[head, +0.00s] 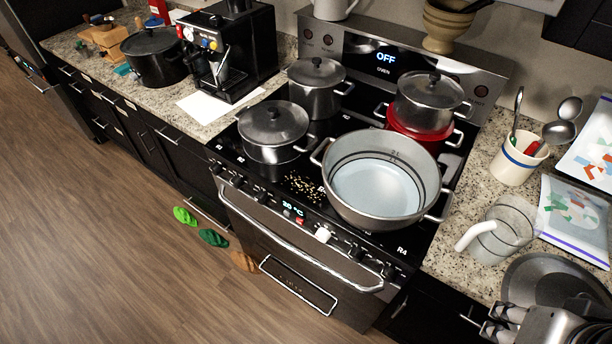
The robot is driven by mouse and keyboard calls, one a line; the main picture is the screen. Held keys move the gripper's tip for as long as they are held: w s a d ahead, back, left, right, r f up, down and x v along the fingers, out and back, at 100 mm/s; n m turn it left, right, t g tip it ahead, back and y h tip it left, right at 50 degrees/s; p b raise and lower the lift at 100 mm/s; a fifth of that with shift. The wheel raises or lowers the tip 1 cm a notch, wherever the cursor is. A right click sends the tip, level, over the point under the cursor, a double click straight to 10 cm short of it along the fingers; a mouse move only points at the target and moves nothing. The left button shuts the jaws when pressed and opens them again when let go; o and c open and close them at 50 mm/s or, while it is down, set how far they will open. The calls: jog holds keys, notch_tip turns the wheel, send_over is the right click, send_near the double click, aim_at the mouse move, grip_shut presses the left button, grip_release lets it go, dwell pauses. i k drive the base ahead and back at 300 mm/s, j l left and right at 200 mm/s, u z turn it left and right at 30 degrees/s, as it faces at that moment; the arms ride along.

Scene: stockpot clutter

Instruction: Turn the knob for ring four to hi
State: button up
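The stove's front panel carries several dark knobs, one group at the left (237,181) and one at the right (388,271). A white knob (323,235) sits between them, right of a small lit display (293,207). The mark R4 (402,250) is on the cooktop's front right corner, above the right knobs. Knob lettering and pointer positions are too small to read, so I cannot tell which knob serves ring four. My gripper (494,321) is at the lower right, pointing left, with its fingers apart and nothing between them. It is well right of the knobs.
A large grey pot (375,185) covers the front right of the cooktop. Lidded pots (273,130) stand on other rings. The oven handle (290,240) juts out below the knobs. Floor before the stove is mostly clear.

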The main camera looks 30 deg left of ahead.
aim_at(389, 274)
jog(key=j+u, duration=0.1)
jog(key=u, duration=1.5)
jog(key=i+j+z, duration=0.1)
jog(key=j, duration=0.15)
jog(key=k, duration=0.55)
jog(key=z, duration=0.8)
